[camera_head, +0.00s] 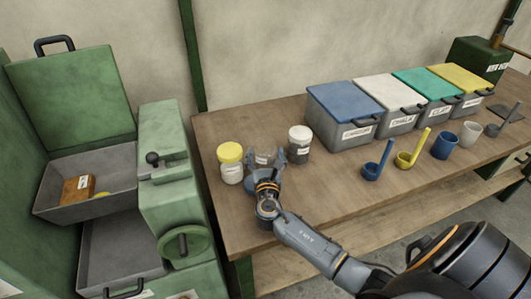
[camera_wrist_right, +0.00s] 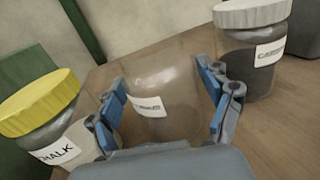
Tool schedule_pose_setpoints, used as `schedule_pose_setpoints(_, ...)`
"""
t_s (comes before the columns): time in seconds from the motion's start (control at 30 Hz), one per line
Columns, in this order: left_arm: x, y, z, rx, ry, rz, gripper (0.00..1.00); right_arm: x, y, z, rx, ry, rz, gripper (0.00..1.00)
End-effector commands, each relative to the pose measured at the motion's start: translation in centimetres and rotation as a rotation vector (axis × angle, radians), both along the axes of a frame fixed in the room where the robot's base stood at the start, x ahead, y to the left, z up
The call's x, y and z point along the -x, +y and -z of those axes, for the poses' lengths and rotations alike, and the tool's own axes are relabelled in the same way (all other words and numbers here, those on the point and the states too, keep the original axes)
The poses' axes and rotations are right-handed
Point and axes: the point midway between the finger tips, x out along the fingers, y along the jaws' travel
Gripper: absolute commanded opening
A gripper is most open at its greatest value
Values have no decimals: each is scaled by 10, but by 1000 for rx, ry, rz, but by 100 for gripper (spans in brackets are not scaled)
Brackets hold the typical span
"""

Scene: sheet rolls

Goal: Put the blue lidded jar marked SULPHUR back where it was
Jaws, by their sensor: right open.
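I see no blue-lidded jar and cannot read SULPHUR on any label. My right gripper (camera_head: 266,155) is open at the table's left end, with its fingers on either side of a clear jar (camera_head: 264,160). In the right wrist view the clear jar (camera_wrist_right: 165,75) stands upright between the blue finger pads (camera_wrist_right: 163,98), with no lid to be seen. Its label is too blurred to read. A yellow-lidded jar (camera_head: 231,164) marked CHALK stands on the left. A white-lidded jar (camera_head: 299,143) with dark contents stands on the right. My left gripper is not in view.
Bins with blue (camera_head: 344,100), white (camera_head: 386,90), green and yellow lids line the table's back. A green cabinet (camera_head: 170,150) with a grey tray (camera_head: 60,210) is at left.

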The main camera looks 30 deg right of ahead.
Motion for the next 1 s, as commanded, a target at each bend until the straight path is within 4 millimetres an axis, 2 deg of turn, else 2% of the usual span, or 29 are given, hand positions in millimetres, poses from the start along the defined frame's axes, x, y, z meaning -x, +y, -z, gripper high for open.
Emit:
schedule_pose_setpoints(0.3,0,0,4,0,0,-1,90,58,36,3,-3,4,-2,79)
schedule_pose_setpoints(0.5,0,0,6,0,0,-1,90,85,53,3,-2,3,-2,79)
schedule_pose_setpoints(0.7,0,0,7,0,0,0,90,96,59,1,-2,3,0,79)
schedule_pose_setpoints(1.0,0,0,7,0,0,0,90,96,59,1,-1,2,0,79)
